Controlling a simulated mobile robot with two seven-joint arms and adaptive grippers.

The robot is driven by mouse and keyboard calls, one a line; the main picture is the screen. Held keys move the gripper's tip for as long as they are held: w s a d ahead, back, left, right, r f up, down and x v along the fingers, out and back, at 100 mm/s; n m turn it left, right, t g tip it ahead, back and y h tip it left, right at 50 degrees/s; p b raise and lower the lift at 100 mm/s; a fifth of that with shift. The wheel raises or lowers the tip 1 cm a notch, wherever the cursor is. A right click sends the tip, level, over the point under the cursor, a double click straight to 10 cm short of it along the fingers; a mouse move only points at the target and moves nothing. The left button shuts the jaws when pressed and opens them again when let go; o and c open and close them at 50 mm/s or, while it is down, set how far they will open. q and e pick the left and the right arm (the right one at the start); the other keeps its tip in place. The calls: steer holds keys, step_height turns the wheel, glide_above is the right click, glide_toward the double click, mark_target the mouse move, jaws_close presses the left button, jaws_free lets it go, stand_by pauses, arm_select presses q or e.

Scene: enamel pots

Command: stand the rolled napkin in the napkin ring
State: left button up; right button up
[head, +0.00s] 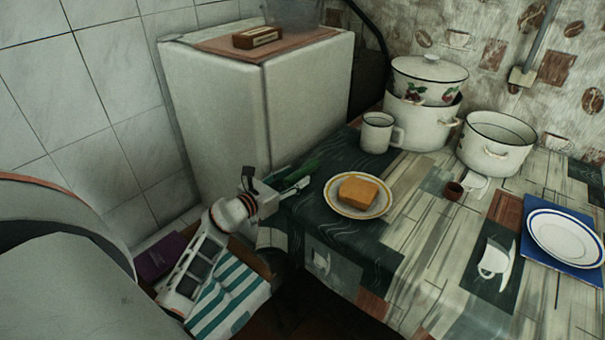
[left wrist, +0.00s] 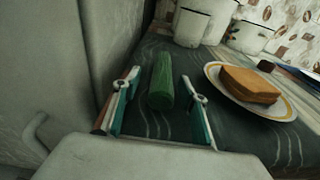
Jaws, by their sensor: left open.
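A small dark brown ring-like piece (head: 453,190), likely the napkin ring, stands on the table right of the bread plate. It is small and dark in the left wrist view (left wrist: 266,66). My right gripper is out of view.
A yellow-rimmed plate (head: 334,201) with bread (head: 358,190) sits between the napkin and ring. A mug (head: 377,133), stacked pots (head: 418,122) and an open pot (head: 494,145) stand behind. A plate on a blue mat (head: 533,262) is right. A white fridge (head: 225,110) stands left.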

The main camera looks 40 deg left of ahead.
mark_target(302, 171)
arm_select(q)
steer(key=w, duration=0.4)
steer(key=shift+d+f+b, duration=0.15)
steer(key=shift+d+b, duration=0.15)
steer(key=shift+d, duration=0.05)
steer(key=c, duration=1.1)
